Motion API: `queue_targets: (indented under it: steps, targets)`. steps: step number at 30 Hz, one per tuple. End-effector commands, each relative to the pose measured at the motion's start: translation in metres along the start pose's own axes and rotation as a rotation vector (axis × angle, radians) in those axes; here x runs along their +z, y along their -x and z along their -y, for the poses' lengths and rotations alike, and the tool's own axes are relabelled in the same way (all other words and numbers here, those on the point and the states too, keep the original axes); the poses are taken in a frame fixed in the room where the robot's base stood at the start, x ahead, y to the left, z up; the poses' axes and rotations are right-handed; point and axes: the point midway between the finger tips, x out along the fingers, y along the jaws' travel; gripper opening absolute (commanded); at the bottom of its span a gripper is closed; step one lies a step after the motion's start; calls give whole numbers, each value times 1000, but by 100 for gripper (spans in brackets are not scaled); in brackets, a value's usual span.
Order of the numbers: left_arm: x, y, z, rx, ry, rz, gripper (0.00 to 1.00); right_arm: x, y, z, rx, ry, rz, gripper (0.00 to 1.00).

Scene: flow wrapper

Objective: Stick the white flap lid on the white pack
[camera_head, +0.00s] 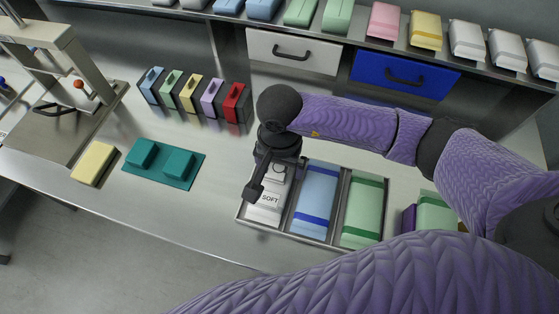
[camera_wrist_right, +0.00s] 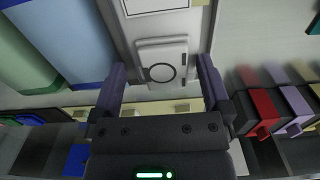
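The white pack (camera_head: 267,208), with a label reading SOFT, lies in the left compartment of the metal tray. In the right wrist view, the white pack (camera_wrist_right: 200,22) runs up to the top edge. A white flap lid (camera_wrist_right: 162,50) with a dark ring lies over the pack's surface, below the label. Whether it is stuck down I cannot tell. My right gripper (camera_head: 276,178) is over the far end of the pack. In the right wrist view my right gripper (camera_wrist_right: 160,62) is open, with a finger on each side of the lid and gaps between. My left gripper is not in view.
The tray (camera_head: 290,236) also holds a blue pack (camera_head: 316,198) and a green pack (camera_head: 362,210). Several coloured lid holders (camera_head: 190,95) stand at the back left. A teal fixture (camera_head: 165,165) and a yellow block (camera_head: 93,163) lie left. Shelf and drawers (camera_head: 290,52) stand behind.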

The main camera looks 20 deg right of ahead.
Motion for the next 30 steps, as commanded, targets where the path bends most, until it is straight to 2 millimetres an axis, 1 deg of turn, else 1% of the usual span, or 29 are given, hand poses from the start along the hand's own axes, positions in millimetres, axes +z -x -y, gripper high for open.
queue_targets:
  steps: [6,8,11,12,15,19,23,30]
  targets:
    - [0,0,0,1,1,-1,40,0,2,0,-2,0,-2,100]
    - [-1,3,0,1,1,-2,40,-1,8,1,-3,0,-3,100]
    - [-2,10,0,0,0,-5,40,-1,32,1,-5,1,-6,100]
    - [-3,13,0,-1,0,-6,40,-1,43,1,-6,1,-6,100]
    - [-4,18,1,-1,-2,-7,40,-1,69,1,-5,1,-6,100]
    - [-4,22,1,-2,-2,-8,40,-1,92,1,-4,0,-4,100]
    - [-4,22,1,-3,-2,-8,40,0,100,0,-1,0,-2,100]
    - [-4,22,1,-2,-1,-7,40,0,100,0,-1,0,-1,100]
